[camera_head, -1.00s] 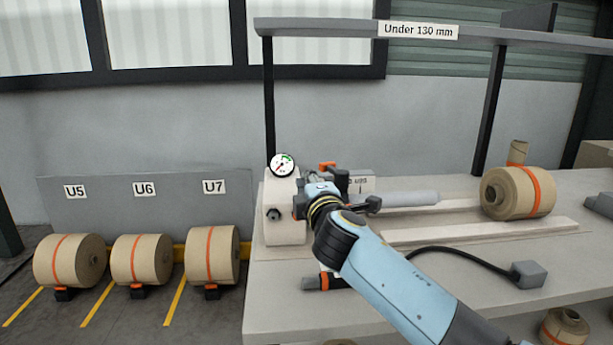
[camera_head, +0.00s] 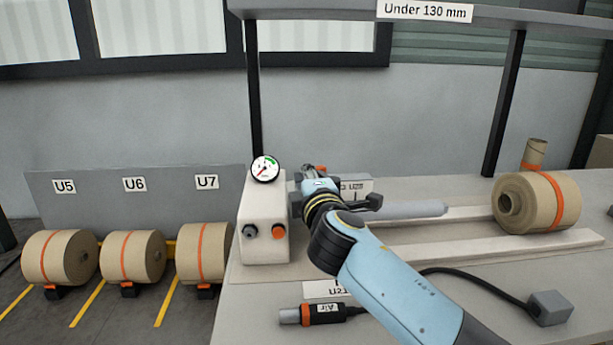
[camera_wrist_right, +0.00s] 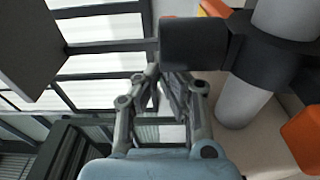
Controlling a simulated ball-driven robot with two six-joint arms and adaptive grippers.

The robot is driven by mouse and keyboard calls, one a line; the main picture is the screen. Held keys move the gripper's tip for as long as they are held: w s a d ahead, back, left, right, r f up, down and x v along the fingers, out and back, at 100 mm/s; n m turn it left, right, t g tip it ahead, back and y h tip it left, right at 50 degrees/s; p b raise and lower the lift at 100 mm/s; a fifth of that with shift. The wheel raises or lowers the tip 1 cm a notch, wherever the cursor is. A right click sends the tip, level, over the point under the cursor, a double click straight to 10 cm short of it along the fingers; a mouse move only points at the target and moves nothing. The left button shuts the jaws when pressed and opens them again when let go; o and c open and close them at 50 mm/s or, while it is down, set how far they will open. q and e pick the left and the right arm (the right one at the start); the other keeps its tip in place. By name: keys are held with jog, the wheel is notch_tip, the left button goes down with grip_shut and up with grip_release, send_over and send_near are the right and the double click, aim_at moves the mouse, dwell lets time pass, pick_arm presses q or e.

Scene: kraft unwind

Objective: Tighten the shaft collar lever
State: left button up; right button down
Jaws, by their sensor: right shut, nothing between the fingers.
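A grey shaft (camera_head: 415,209) runs right from the white housing (camera_head: 264,195). In the right wrist view a black collar (camera_wrist_right: 268,48) wraps the shaft (camera_wrist_right: 240,102), with a dark block-like arm (camera_wrist_right: 193,43) reaching left from it. Orange parts (camera_wrist_right: 302,140) show beside it; I cannot tell which piece is the lever. My right gripper (camera_head: 306,176) is by the shaft's housing end and hides most of the collar. In the wrist view its fingers (camera_wrist_right: 162,75) are shut and empty, close to the dark block; contact is unclear. My left gripper is out of view.
The housing carries a gauge (camera_head: 265,169), a dark button (camera_head: 250,232) and an orange button (camera_head: 279,232). An air connector (camera_head: 325,314) and cable lie on the bench (camera_head: 400,300). A kraft roll (camera_head: 560,200) sits right. Labelled rolls (camera_head: 60,256) stand on the floor left.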

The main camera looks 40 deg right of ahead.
jog(key=shift+w+d+f+m+g+h+b, duration=0.1)
jog(key=shift+w+f+m+g+h+b, duration=0.1)
jog(key=shift+f+m+g+h+b, duration=0.25)
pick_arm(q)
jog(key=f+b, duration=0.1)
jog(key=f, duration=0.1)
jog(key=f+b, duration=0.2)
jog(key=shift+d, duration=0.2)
pick_arm(e)
jog(key=h, duration=0.1)
jog(key=d+m+g+h, duration=0.1)
jog(key=r+m+h, duration=0.1)
jog(key=shift+w+d+g, duration=0.25)
jog(key=shift+d+g, duration=0.05)
jog(key=shift+g, duration=0.05)
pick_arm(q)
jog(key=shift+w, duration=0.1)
pick_arm(e)
jog(key=shift+w+a, duration=0.1)
